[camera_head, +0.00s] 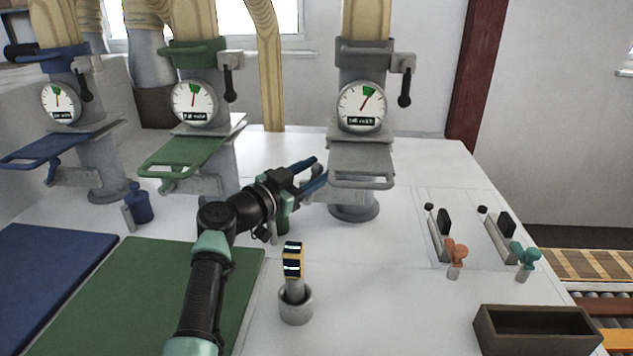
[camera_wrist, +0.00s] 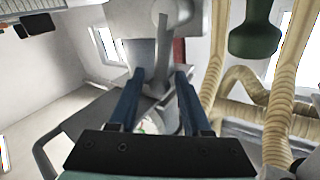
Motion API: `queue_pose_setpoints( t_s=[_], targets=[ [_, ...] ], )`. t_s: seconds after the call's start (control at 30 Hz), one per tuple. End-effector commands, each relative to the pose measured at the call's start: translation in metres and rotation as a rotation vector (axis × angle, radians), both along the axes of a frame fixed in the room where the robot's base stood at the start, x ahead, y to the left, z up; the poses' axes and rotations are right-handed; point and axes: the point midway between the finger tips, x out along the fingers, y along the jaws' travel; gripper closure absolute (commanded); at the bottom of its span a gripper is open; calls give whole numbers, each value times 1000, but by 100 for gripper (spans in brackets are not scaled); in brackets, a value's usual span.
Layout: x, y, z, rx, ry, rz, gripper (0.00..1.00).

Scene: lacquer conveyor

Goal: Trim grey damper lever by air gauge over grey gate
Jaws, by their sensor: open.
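The grey damper lever (camera_head: 404,90) has a dark handle hanging down from a grey bracket on the right of the grey column. The round air gauge (camera_head: 361,106) sits left of it, its red needle pointing up and right, close to a green sector. The grey gate (camera_head: 362,162) is a flat plate with a loop handle, below the gauge. My gripper (camera_head: 314,174) is open and empty, its blue fingers at the gate's left edge, below and left of the lever. The wrist view shows both fingers (camera_wrist: 159,100) apart, with grey parts beyond; which parts is unclear.
Green (camera_head: 193,102) and blue (camera_head: 60,102) stations with gauges stand to the left. A striped handle stands in a grey cup (camera_head: 296,305) in front. Two slide fixtures (camera_head: 440,235) and a dark open tray (camera_head: 536,333) are at right.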

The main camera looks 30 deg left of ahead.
Motion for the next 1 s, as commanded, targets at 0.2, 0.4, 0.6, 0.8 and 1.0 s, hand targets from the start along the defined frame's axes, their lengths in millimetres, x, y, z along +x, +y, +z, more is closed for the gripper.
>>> queue_pose_setpoints(
  t_s=[0.2, 0.4, 0.6, 0.8, 1.0],
  targets=[
    [3, -1, 0, -1, 0, 0, 52],
    [3, -1, 1, -1, 0, -1, 55],
    [3, -1, 1, -1, 0, 0, 91],
    [3, -1, 0, -1, 0, 0, 100],
    [3, -1, 0, -1, 0, 0, 100]
  ],
)
